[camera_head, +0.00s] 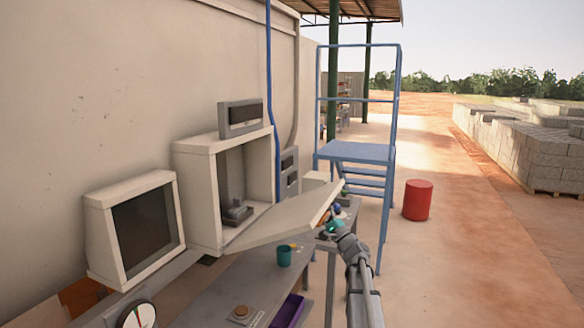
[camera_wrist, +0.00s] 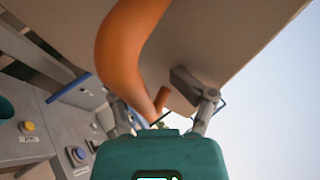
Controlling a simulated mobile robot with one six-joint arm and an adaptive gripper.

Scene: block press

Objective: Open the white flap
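The white flap (camera_head: 285,217) stands swung out from the lower front of the white box (camera_head: 199,190), slanting up toward its outer edge. The box's inside shows, with a grey device (camera_head: 236,210) in it. In the wrist view the flap is the large pale panel (camera_wrist: 245,35) overhead. A curved orange handle (camera_wrist: 120,45) runs along it toward my fingers. My gripper (camera_head: 331,218) is at the flap's outer end, and in the wrist view (camera_wrist: 160,100) its fingers look spread, with the handle's end between them. A gap shows on the right; contact on the left is hidden.
A grey workbench (camera_head: 235,285) below the flap bears a teal cup (camera_head: 284,256) and a purple tray (camera_head: 288,312). A dark-screened cabinet (camera_head: 145,232) stands left. Blue steps (camera_head: 355,152) and a red drum (camera_head: 417,200) stand beyond.

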